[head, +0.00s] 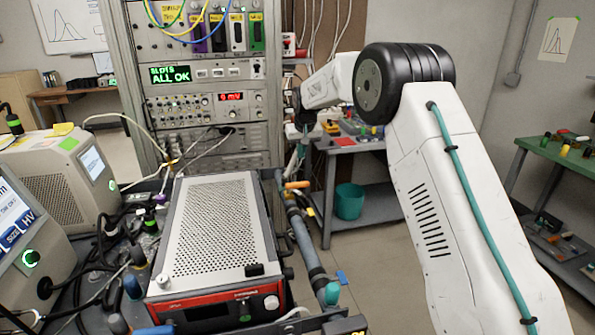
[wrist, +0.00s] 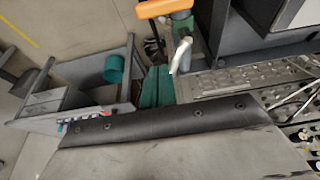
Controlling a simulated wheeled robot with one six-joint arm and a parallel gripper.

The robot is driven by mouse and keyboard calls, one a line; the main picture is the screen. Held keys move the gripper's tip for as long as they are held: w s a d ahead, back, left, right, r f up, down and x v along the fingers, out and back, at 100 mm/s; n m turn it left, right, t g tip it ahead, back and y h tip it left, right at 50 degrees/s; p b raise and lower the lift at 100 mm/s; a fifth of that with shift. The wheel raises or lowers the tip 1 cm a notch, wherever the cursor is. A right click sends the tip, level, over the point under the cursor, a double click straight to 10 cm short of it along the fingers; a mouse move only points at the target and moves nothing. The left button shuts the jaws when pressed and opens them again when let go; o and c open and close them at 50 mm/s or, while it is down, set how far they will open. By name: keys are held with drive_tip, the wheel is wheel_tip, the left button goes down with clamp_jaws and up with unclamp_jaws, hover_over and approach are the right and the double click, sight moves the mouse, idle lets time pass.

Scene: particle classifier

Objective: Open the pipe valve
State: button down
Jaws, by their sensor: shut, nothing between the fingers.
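The valve's orange handle (head: 297,184) sits at the upper end of a grey-blue pipe (head: 303,240), which runs along the right side of the red-and-grey instrument box. In the wrist view the orange handle (wrist: 163,8) lies crosswise at the top edge, partly cut off. My gripper (wrist: 155,72) has teal fingers lying side by side, shut and empty. The fingertips point toward the handle, with a visible gap between them. In the head view my gripper (head: 301,152) is small, just above the handle, and partly hidden by clutter around it.
The instrument box (head: 215,225) and cables fill the bench left of the pipe. A tall equipment rack (head: 205,145) stands behind. A teal bin (head: 349,201) sits on the shelf of a side table. A green table (head: 560,158) is at the right. Open floor lies between.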

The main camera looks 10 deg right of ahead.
sight(297, 185)
drive_tip(key=f, duration=0.9)
drive_tip(key=shift+w+d, duration=0.2)
drive_tip(key=shift+w, duration=0.15)
drive_tip(key=shift+s+f, duration=0.1)
drive_tip(key=shift+s, duration=0.65)
